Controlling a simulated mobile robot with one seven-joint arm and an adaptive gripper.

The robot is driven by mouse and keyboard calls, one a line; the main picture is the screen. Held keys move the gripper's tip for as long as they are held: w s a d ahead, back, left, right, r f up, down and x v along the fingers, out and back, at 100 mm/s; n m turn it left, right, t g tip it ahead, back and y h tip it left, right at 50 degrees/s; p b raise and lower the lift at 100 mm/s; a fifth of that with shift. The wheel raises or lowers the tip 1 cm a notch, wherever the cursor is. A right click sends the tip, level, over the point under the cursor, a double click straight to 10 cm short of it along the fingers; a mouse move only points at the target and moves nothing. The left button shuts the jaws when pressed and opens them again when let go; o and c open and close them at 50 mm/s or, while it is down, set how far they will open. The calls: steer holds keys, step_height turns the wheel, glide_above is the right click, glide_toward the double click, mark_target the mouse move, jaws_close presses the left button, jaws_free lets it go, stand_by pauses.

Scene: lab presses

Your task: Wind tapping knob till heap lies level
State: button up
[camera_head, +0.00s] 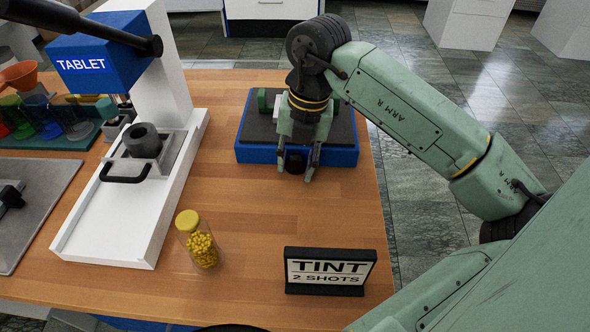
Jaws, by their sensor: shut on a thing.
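A low blue unit with a dark top (345,128) stands near the back of the wooden table. A round dark knob (295,160) is on its front side. My gripper (297,173) reaches down over the unit with its fingers on either side of the knob, shut on it. The gripper and wrist cover much of the unit's top. A green block (262,99) shows at its back left. I cannot make out any heap or its level in this view.
A white press with a blue TABLET head (105,62) stands at left, with a grey cup (143,140) on its base. A yellow-capped jar (201,247) of yellow pellets and a black TINT sign (331,271) stand at the front. The table between them is clear.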

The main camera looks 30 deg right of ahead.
steer(key=shift+s+d+f+t+y+b, duration=0.15)
steer(key=shift+f+t+y+b, duration=0.3)
steer(key=shift+b, duration=0.5)
steer(key=shift+r+t+y, duration=0.25)
steer(key=shift+r+y, duration=0.15)
steer(key=shift+y, duration=0.05)
steer(key=o, duration=1.1)
steer(key=shift+o, duration=0.2)
steer(key=shift+r, duration=0.1)
steer(key=v, duration=1.1)
steer(key=shift+r, duration=0.4)
steer(key=shift+d, duration=0.15)
